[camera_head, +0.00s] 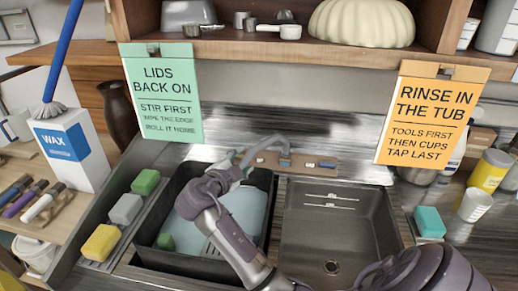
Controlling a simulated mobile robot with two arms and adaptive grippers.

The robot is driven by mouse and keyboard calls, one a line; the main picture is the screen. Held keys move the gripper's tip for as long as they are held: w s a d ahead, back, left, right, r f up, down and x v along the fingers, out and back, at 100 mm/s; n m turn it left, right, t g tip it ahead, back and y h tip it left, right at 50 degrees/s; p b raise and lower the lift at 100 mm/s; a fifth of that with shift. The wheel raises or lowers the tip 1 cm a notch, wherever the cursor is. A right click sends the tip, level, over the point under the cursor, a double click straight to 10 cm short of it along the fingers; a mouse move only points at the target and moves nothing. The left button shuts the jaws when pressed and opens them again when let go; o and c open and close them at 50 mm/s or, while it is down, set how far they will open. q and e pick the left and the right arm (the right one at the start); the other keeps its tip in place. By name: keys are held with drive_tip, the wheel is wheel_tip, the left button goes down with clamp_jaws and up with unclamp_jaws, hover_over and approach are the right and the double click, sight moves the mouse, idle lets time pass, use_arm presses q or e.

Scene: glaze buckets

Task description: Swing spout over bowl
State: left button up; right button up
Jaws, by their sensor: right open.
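The grey curved spout (264,144) rises from the tap base (296,162) behind the sink and bends to the left, toward the left basin. The right bowl (335,225) of the sink is dark, empty and has a drain. My right gripper (236,170) is open beside the lower left end of the spout, above the left basin. I cannot tell whether it touches the spout. My right forearm crosses the left basin and hides part of it. My left gripper is out of view.
The left basin (150,252) holds a dark tub with a light blue thing and a green block. Sponges (101,242) line its left side. A green sign (163,95) and an orange sign (432,113) hang from the shelf. A teal sponge (429,222) lies at right.

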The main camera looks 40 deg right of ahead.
sight(256, 150)
drive_tip(key=p+x, duration=0.3)
drive_tip(key=x, duration=0.7)
drive_tip(key=shift+d+r, duration=0.1)
drive_tip(key=shift+d, duration=0.1)
drive_tip(key=shift+p+x, duration=0.4)
drive_tip(key=shift+x, duration=0.4)
drive_tip(key=shift+s, duration=0.1)
clamp_jaws()
